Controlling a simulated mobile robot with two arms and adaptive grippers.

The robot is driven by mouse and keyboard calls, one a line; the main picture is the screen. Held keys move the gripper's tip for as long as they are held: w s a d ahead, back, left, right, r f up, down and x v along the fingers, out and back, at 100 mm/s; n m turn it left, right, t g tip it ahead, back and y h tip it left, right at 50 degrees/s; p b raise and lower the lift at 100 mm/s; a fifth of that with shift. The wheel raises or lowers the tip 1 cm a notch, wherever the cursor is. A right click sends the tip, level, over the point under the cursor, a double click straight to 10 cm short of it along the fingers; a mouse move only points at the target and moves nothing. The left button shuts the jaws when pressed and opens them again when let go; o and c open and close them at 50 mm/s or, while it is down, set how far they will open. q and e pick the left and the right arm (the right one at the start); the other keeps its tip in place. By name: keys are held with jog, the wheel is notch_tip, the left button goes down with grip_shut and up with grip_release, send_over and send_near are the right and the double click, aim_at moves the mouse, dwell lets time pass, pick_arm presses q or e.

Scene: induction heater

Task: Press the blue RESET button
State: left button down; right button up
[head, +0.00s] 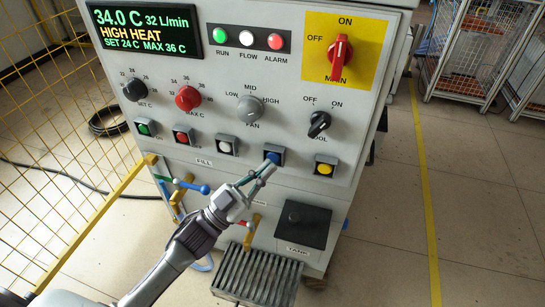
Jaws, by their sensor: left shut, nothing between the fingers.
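The blue button (274,156) sits in a dark square housing in the lower button row of the grey control panel (230,65). It is to the right of the white button and to the left of the yellow one. My left gripper (267,167) is shut and empty, with its fingertips at the lower edge of the blue button. I cannot tell whether they touch it or stop just short. The fingers hide the label below this button. My right gripper is not in view.
Green (145,127), red (184,135), white (228,145) and yellow (325,168) buttons share the row. Above are knobs and a display (145,29) reading HIGH HEAT. Below are a blue-tipped lever (190,186), a black tank cover (303,224) and a grate (257,277). A yellow fence (60,150) stands left.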

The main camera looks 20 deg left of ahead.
pick_arm(q)
jog(key=shift+w, duration=0.3)
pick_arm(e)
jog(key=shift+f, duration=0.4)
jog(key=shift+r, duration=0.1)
pick_arm(q)
jog(key=shift+w, duration=0.45)
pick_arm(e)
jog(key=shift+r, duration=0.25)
pick_arm(q)
jog(key=shift+s+r, duration=0.1)
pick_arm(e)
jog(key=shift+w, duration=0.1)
pick_arm(q)
jog(key=shift+s, duration=0.1)
jog(key=shift+s+p, duration=0.35)
jog(key=shift+s, duration=0.3)
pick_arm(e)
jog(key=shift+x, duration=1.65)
pick_arm(q)
jog(key=shift+s, duration=0.1)
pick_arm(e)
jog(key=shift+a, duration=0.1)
